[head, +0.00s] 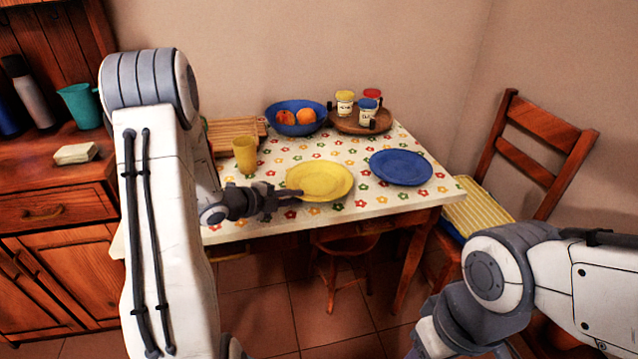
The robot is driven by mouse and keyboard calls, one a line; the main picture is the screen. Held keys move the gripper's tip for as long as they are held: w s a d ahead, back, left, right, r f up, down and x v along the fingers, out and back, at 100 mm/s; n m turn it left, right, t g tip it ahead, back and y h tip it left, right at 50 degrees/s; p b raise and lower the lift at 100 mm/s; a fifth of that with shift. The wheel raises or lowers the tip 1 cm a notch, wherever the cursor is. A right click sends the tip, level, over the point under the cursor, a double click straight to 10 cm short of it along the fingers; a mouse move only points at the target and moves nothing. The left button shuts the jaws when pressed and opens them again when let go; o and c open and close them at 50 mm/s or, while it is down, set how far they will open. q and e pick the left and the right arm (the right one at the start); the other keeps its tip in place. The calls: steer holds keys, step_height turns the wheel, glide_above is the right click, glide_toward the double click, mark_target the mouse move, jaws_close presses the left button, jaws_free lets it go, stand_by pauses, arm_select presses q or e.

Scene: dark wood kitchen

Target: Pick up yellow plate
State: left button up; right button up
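The yellow plate (322,181) lies on the flowered tablecloth of the table (262,228), near its front edge. My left gripper (297,195) is at the plate's left front rim, with its dark fingers pointing right towards it. The fingertips overlap the rim in this view. I cannot tell whether they touch the plate or are shut on it. The plate looks flat on the table. My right arm comes in at the lower right, well away from the plate, and its gripper is out of the picture.
A blue plate (401,167) lies right of the yellow one. A yellow cup (245,155) stands behind my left gripper. A blue fruit bowl (284,124) and a wooden tray (345,125) with jars are at the back. A chair (545,165) stands at the right.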

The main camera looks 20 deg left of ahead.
arm_select(q)
jaws_close()
stand_by(1.3)
